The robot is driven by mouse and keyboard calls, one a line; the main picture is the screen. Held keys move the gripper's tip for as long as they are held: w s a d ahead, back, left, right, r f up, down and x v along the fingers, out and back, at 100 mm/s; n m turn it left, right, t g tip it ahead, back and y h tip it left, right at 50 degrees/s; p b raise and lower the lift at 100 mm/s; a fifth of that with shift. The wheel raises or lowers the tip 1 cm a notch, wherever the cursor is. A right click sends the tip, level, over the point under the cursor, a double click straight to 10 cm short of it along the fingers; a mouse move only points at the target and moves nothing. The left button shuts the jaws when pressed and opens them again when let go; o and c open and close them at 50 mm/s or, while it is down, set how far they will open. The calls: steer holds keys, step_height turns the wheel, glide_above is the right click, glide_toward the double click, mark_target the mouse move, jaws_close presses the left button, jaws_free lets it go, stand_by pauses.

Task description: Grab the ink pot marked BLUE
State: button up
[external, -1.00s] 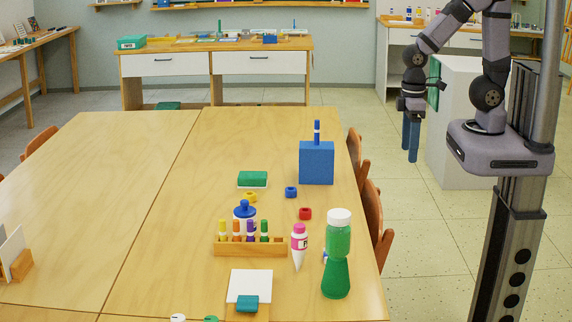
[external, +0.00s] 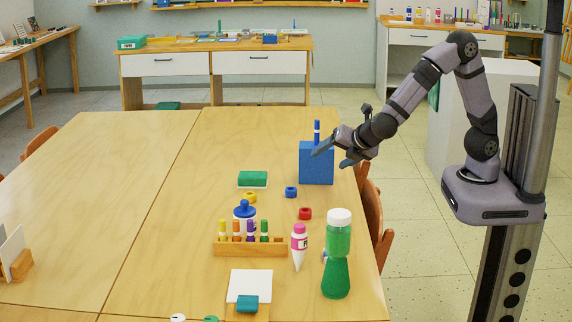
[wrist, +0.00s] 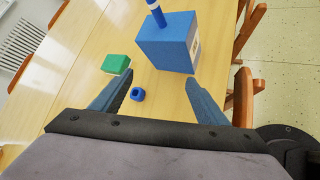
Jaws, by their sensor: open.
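I can read no BLUE mark on any pot. A small blue pot-like ring (external: 291,192) with a dark opening sits on the table, left of and in front of the blue box. It shows in the wrist view (wrist: 138,94) close to the left finger. Similar small red (external: 305,213) and yellow (external: 250,197) pieces lie near it. A white jar with a blue knobbed lid (external: 244,210) stands partly hidden behind the marker rack. My gripper (external: 335,155) is open and empty above the table's right side, by the blue box; it also shows in the wrist view (wrist: 159,80).
A blue box (external: 316,170) with a blue marker in its top stands near the right edge. A green block (external: 252,179), a wooden marker rack (external: 250,249), a pink-capped bottle (external: 299,246) and a tall green bottle (external: 336,275) are around. The table's left is mostly clear.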

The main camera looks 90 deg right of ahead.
steer(key=w+a+f+n+t+b, duration=0.1)
steer(key=w+a+n+t+b, duration=0.45)
steer(key=w+a+n, duration=0.45)
steer(key=n+t+y+b, duration=0.4)
steer(key=n+t+y, duration=0.2)
glide_above(255, 214)
steer(key=s, duration=0.5)
step_height(255, 214, down, 7)
steer(key=shift+w+b, duration=0.1)
steer(key=shift+b, duration=0.35)
steer(key=shift+w+d, duration=0.1)
steer(key=shift+w, duration=0.75)
steer(key=shift+w+d, duration=0.25)
steer(key=shift+w, duration=1.2)
steer(key=shift+w+d, duration=0.2)
steer(key=shift+w, duration=1.25)
steer(key=shift+c, duration=0.3)
steer(key=c, duration=1.3)
